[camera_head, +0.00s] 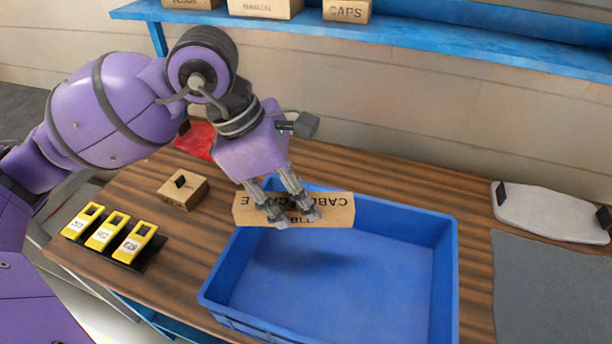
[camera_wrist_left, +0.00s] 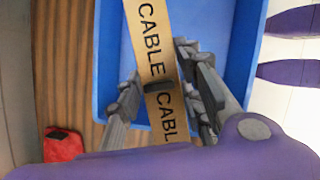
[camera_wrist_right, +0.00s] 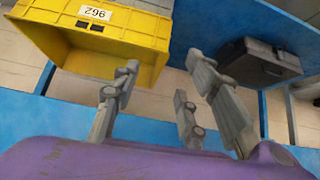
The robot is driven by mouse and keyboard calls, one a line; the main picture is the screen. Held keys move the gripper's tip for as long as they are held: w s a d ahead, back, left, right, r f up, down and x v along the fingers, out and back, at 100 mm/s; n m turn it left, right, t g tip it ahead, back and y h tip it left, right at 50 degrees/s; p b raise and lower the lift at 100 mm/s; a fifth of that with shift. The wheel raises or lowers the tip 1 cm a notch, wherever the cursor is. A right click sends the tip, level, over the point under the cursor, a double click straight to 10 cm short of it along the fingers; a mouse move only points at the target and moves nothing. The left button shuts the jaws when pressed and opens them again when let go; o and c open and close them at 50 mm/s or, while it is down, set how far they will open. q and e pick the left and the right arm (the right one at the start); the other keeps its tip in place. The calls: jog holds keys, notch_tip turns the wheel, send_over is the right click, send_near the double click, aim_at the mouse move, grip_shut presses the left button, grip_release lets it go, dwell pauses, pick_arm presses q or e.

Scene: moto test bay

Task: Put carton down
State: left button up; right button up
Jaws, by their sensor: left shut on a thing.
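A long tan carton (camera_head: 340,211) with CABLE lettering is held by my left gripper (camera_head: 296,215) over the far left part of the blue crate (camera_head: 448,285). The crate's floor looks empty. In the left wrist view the carton (camera_wrist_left: 148,28) runs between the fingers of my left gripper (camera_wrist_left: 158,85), with the blue crate (camera_wrist_left: 225,30) beneath it. A dark shadow lies on the crate floor, and the carton appears to be above that floor. My right gripper (camera_wrist_right: 160,85) shows only in the right wrist view, its fingers apart and nothing between them.
On the wooden bench are a small box (camera_head: 182,190), yellow labelled units (camera_head: 105,232), a red item (camera_head: 197,139), a white tray (camera_head: 545,212) and a grey mat (camera_head: 555,280). A blue shelf (camera_head: 420,38) runs behind. A yellow bin (camera_wrist_right: 120,45) and dark case (camera_wrist_right: 258,62) are near my right gripper.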

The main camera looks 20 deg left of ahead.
pick_arm(q)
jog(key=shift+s+d+r+m+g, duration=0.1)
jog(key=shift+r+m+g, duration=0.15)
jog(key=shift+m, duration=0.55)
jog(key=shift+s+f+m+g, duration=0.1)
jog(key=shift+s+m+g, duration=0.25)
jog(key=shift+m, duration=0.45)
jog(key=shift+s+f, duration=0.15)
jog(key=shift+f, duration=0.1)
notch_tip(320, 180, down, 18)
jog(key=shift+r, duration=0.1)
jog(key=o, duration=1.3)
jog(key=shift+o, duration=0.2)
jog(key=shift+r+p, duration=0.2)
jog(key=shift+p, duration=0.15)
jog(key=v, duration=1.2)
jog(key=shift+a+f, duration=0.15)
jog(key=shift+a, duration=0.15)
